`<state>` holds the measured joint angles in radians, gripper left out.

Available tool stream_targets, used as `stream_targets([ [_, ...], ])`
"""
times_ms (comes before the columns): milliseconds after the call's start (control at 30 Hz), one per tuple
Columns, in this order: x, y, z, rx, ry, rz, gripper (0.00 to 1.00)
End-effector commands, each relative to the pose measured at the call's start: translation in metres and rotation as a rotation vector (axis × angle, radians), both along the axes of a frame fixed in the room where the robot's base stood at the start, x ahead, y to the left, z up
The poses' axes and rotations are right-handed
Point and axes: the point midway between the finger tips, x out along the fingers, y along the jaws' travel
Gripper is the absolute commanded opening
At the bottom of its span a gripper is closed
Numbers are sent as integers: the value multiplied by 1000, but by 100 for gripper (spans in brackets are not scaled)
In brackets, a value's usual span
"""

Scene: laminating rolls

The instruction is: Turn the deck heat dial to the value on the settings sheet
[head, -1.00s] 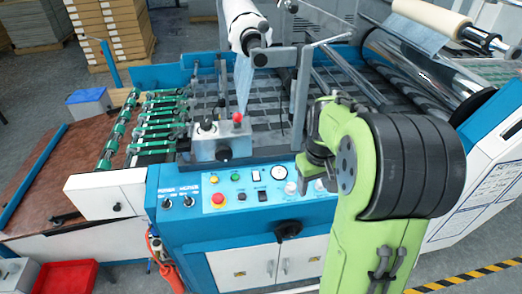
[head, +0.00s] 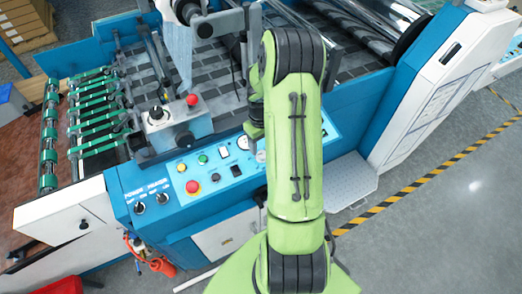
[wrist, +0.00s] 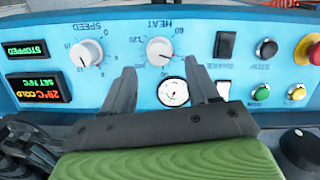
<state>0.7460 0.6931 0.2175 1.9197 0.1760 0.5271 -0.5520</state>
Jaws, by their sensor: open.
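The heat dial (wrist: 160,50) is a white knob on the light blue panel, under the upside-down word HEAT in the wrist view. My gripper (wrist: 160,67) is open, one finger to each side just below the dial in the picture; I cannot tell the gap to the panel. In the head view my arm hides most of the gripper and part of the panel. A sheet with printed lines (head: 437,92) is on the white housing at the right; its text is too small to read.
The speed dial (wrist: 85,54) is left of the heat dial, a round gauge (wrist: 173,92) below it. A display (wrist: 38,88) shows red and green text. A black switch (wrist: 226,44), coloured buttons and a red stop button (wrist: 309,50) lie right. A metal step (head: 350,182) stands on the floor.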

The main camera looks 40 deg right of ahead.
Motion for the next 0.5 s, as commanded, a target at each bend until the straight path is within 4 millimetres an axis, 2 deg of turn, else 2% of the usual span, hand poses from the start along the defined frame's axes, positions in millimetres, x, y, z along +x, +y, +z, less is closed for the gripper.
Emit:
stream_targets([
  [100, -1, 0, -27, 3, 3, -2, 59],
  [200, -1, -1, -41, 1, 2, -2, 59],
  [300, -1, -1, -48, 0, 0, -1, 59],
  [500, 0, -1, -50, -1, -1, -1, 59],
])
